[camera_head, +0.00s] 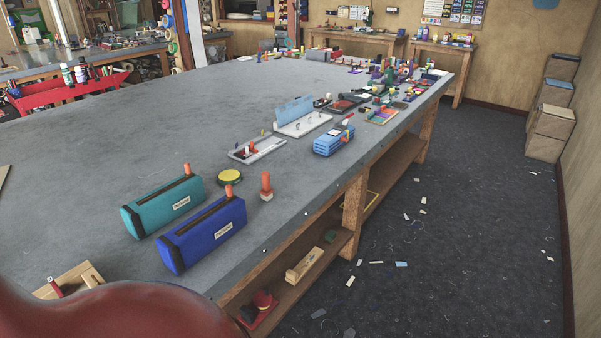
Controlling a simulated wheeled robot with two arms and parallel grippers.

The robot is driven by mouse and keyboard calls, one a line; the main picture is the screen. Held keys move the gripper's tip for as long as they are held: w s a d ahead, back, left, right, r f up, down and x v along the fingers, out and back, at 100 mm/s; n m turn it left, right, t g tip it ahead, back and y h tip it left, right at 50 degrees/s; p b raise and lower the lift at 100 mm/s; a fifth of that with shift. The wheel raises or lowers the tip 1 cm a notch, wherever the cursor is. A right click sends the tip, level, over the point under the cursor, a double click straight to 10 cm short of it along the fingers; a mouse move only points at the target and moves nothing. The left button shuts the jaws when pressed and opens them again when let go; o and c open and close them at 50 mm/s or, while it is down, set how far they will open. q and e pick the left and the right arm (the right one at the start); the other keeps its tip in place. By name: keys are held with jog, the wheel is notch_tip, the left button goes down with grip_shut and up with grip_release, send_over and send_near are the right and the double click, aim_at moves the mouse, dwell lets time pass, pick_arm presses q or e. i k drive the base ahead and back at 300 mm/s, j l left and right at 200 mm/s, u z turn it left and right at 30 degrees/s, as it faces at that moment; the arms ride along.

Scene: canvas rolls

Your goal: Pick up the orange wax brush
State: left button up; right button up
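A small upright orange piece with a pale lower band (266,185) stands on the grey worktable (130,150), right of the canvas rolls; it may be the orange wax brush, but its bristles cannot be made out. A blue canvas roll (203,238) and a teal canvas roll (160,208) lie side by side near the table's front right edge. Each has a dark strip on top and an orange tip at its far end; I cannot tell what these tips belong to. Neither of my grippers is in view.
A yellow-topped round tin (229,177) sits behind the blue roll. A white tray (258,149) and a blue bundle (334,141) lie farther back. A wooden piece (70,281) is at the near left. The table's left middle is clear; floor scraps lie right.

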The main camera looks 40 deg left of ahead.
aim_at(265, 193)
jog(key=i+l+u, duration=0.1)
jog(key=i, duration=0.4)
jog(key=i+l+u, duration=0.1)
jog(key=i, duration=0.4)
jog(key=i+l+u, duration=0.1)
jog(key=i+l, duration=0.25)
jog(key=i, duration=0.15)
